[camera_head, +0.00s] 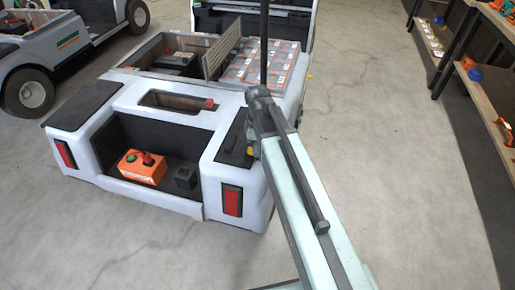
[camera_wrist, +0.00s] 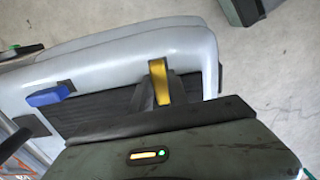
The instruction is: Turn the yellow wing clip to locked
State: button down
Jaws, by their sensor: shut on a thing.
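The yellow wing clip (camera_wrist: 159,78) shows in the wrist view as an upright yellow bar at the edge of the cart's white body (camera_wrist: 130,50). My gripper (camera_wrist: 161,95) is shut on it, with one dark finger on each side. In the head view, my gripper is at the cart's near right corner, mostly hidden behind my arm, and only a small yellow spot shows there. I cannot tell from the frames whether the clip is locked.
A blue clip (camera_wrist: 48,95) sits left of the yellow one, beside a dark ribbed panel. In the head view, an orange control box (camera_head: 143,168) with buttons sits in the cart's rear recess. Shelves (camera_head: 490,85) stand at the right. The floor between is clear.

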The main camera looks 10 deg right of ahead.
jog(key=c, duration=1.3)
grip_release()
jog(key=shift+r, duration=0.1)
notch_tip(320, 180, up, 8)
jog(key=p, duration=0.8)
jog(key=shift+f, duration=0.2)
